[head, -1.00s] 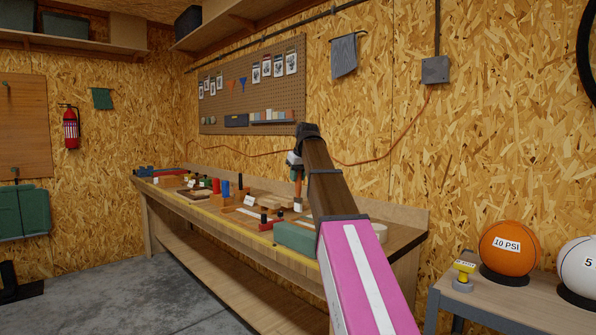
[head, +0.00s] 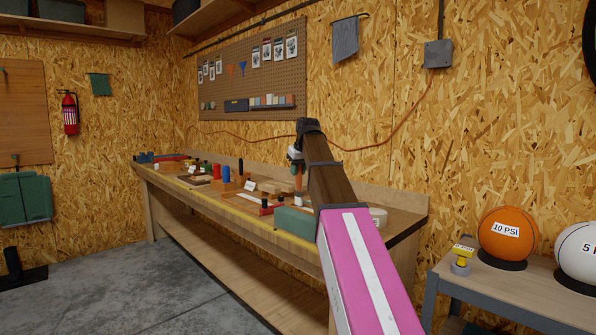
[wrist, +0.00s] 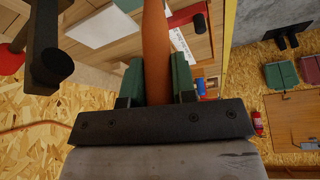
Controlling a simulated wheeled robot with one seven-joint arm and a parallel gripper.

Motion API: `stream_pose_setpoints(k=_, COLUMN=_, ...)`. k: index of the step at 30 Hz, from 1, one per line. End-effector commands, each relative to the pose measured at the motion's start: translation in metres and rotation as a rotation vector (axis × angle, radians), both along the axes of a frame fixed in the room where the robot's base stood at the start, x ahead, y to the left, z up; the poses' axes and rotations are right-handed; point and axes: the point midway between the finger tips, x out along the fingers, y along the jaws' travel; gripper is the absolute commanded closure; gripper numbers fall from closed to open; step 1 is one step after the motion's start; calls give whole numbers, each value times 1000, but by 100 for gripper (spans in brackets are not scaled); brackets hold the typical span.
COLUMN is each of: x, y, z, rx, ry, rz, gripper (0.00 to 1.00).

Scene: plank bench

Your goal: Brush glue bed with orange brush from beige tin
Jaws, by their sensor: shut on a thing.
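My gripper (wrist: 157,82) is shut on an orange handle (wrist: 156,45), which stands between its green finger pads in the wrist view; I take it for the orange brush. In the head view the orange piece (head: 299,181) hangs below my gripper, over the right part of the bench. Its brush end is not visible. A beige round thing (head: 378,217), perhaps the beige tin, stands at the bench's right end, partly hidden by my arm. A pale flat rectangle (wrist: 102,23) lies on wood in the wrist view; I cannot tell if it is the glue bed.
A green box (head: 294,222) sits on the bench's front edge, close to my arm. Several blocks and cylinders crowd the bench to its left. A black post (wrist: 45,60) stands close in the wrist view. A side table (head: 520,290) with balls is at right.

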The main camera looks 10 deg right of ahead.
Motion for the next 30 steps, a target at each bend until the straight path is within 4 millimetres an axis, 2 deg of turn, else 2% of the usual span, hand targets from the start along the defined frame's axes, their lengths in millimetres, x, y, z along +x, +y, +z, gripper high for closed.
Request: stream_pose_setpoints(k=30, x=-1, y=-1, z=-8, rx=0, ry=0, rz=0, gripper=100)
